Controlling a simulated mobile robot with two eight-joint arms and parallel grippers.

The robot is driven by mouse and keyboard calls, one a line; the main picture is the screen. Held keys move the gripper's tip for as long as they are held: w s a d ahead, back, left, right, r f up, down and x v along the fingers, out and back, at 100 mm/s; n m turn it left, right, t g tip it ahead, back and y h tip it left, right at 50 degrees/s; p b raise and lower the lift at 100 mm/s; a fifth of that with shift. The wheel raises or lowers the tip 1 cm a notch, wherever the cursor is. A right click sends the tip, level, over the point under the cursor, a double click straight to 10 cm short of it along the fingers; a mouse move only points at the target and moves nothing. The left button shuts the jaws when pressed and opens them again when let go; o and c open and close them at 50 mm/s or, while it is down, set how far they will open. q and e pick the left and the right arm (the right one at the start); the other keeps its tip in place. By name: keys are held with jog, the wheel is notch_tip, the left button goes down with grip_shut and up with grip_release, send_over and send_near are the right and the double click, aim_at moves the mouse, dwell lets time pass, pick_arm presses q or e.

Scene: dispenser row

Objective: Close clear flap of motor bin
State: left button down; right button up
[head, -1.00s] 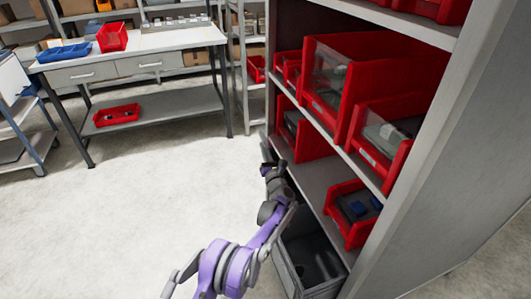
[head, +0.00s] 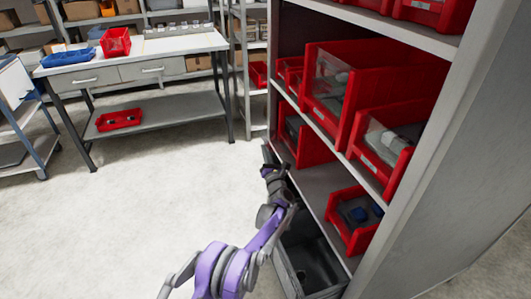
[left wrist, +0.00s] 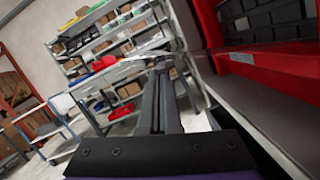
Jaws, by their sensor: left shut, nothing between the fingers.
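Several red bins stand on the grey shelf unit at the right of the head view. A large bin (head: 358,105) has a clear flap (head: 332,76) at its front, and a lower bin (head: 402,170) has a clear flap (head: 384,140). I cannot tell which one is the motor bin. My left gripper (head: 268,160) is shut and empty, beside the left front edge of the shelves. In the left wrist view its fingers (left wrist: 158,98) point forward, left of a red bin (left wrist: 285,62) with dark blocks inside. My right gripper is not in view.
A shelf board (head: 318,180) carries a small red bin (head: 347,236) with blue parts. A grey crate (head: 325,284) stands below. A workbench (head: 140,49) with red and blue bins is at the back left. The floor (head: 160,195) between is clear.

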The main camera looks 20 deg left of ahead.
aim_at(270, 143)
pick_arm(q)
jog(key=r+m, duration=0.2)
jog(key=d+r+m+h, duration=0.1)
jog(key=r+m, duration=0.1)
jog(key=w+r+m+h+p, duration=0.1)
jog(key=r+m, duration=0.1)
jog(key=m, duration=0.1)
jog(key=shift+d, duration=0.25)
jog(key=d+r+m, duration=0.1)
jog(key=w+r+m, duration=0.1)
jog(key=m, duration=0.1)
jog(key=d+r+m+h, duration=0.1)
jog(key=m, duration=0.1)
jog(key=shift+w+d+r, duration=0.2)
jog(key=shift+w+d, duration=0.1)
jog(key=shift+w, duration=0.05)
jog(key=shift+w+d+r+m+g+h+p, duration=0.2)
jog(key=shift+w+d+r+m, duration=0.1)
jog(key=shift+d+m, duration=0.15)
jog(key=shift+w+d+r+m+g+h+p, duration=0.1)
jog(key=shift+w+d+r+m+g+h, duration=0.1)
jog(key=shift+d+r+m, duration=0.25)
jog(key=shift+w+d+r+m, duration=0.15)
jog(key=shift+w+d+m, duration=0.15)
jog(key=shift+w+d, duration=0.25)
jog(key=shift+s, duration=0.1)
